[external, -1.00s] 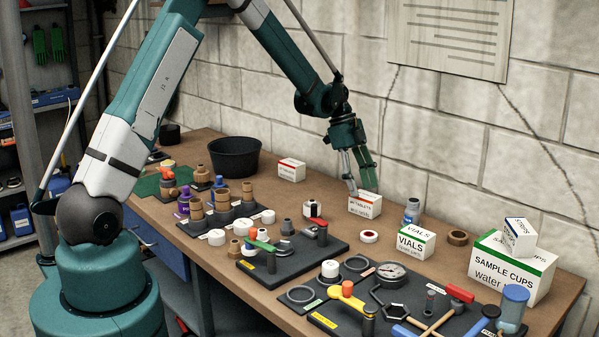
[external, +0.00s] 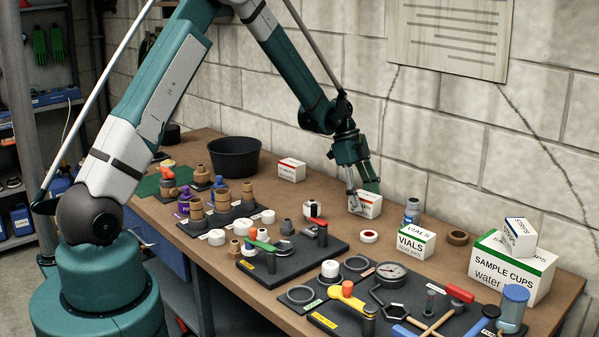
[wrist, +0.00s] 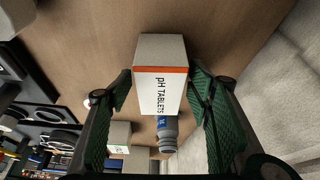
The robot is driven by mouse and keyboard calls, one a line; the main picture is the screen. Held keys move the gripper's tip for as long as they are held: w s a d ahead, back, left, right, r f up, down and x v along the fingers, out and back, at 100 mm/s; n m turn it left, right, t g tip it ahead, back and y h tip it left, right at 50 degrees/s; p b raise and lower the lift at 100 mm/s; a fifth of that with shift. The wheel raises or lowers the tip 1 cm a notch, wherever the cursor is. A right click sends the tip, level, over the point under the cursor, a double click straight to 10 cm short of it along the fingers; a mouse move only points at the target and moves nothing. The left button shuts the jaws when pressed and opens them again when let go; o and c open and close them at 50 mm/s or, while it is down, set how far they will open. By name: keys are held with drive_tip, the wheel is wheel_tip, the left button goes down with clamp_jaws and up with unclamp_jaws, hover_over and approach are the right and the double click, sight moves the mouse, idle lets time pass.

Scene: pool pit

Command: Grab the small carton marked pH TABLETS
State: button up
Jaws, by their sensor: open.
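The small white carton marked pH TABLETS (wrist: 160,92), with an orange-red stripe, stands on the bench. My gripper also shows in the wrist view (wrist: 160,100), open. I cannot tell whether either finger touches the carton.
A blue-labelled bottle (external: 412,211) and the VIALS box (external: 416,244) stand right of the carton. A similar red-striped carton (external: 291,171) stands to the left, near a black bowl (external: 234,158). The wall is close behind; black tool trays (external: 290,255) lie in front.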

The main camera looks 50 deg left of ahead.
sight(366, 195)
drive_tip(key=c, duration=1)
drive_tip(key=shift+r, duration=5)
